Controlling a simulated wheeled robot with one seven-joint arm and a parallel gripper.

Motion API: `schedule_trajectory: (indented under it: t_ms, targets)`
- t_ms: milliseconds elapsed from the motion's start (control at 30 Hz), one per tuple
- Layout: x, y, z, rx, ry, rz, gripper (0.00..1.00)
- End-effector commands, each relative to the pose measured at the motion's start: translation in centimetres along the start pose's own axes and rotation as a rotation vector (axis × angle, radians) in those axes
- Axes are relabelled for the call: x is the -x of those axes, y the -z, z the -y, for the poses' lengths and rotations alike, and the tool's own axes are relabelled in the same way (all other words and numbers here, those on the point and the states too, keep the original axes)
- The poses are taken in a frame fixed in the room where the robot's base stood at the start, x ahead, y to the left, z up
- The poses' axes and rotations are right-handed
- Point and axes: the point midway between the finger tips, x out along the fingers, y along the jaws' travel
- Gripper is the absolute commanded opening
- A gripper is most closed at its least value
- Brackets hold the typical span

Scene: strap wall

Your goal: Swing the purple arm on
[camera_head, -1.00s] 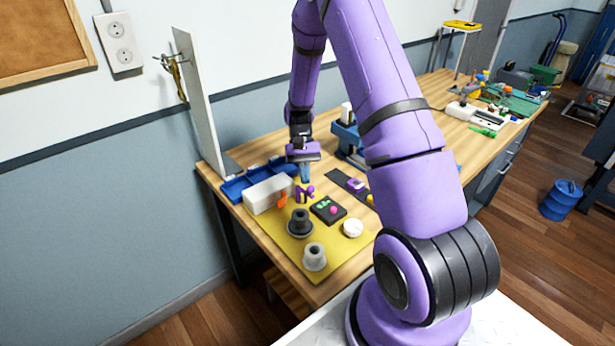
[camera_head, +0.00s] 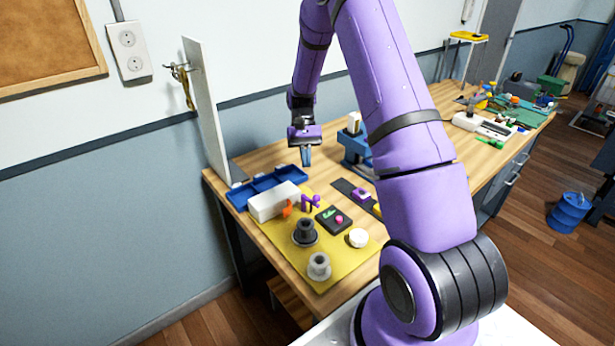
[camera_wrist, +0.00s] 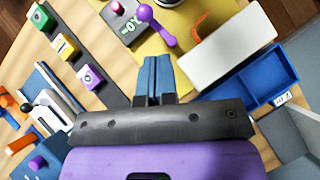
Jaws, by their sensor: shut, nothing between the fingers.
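The purple arm (camera_head: 311,203) is a small lever with rounded ends beside the white block on the yellow mat. In the wrist view the purple arm (camera_wrist: 158,27) lies just beyond my fingertips, its near knob down and to the right. My gripper (camera_head: 306,163) hangs above the bench behind the purple arm, clear of it, with blue fingers pointing down. In the wrist view my gripper (camera_wrist: 157,60) has both fingers together with nothing between them. The purple arm's mount is too small to make out well.
The white block (camera_head: 272,201) and an orange lever (camera_head: 287,208) stand beside the purple arm. A black box (camera_head: 333,219), dark knob (camera_head: 305,233) and grey knob (camera_head: 319,265) share the yellow mat (camera_head: 340,281). A blue tray (camera_head: 240,191) and upright white panel (camera_head: 207,110) are at left.

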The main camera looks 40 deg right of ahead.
Motion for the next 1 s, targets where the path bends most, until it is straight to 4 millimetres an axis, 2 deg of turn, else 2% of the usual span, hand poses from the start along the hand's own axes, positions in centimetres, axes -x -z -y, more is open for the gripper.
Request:
schedule_trajectory:
  t_ms: [100, 300, 1000]
  targets:
    - [1.9, 0.0, 0.0, -0.001, 0.0, -0.003, 0.0]
    - [3.4, 0.0, 0.0, -0.001, 0.0, 0.0, 0.0]
    - [3.9, -0.4, 0.1, 0.003, -0.001, -0.008, 0.0]
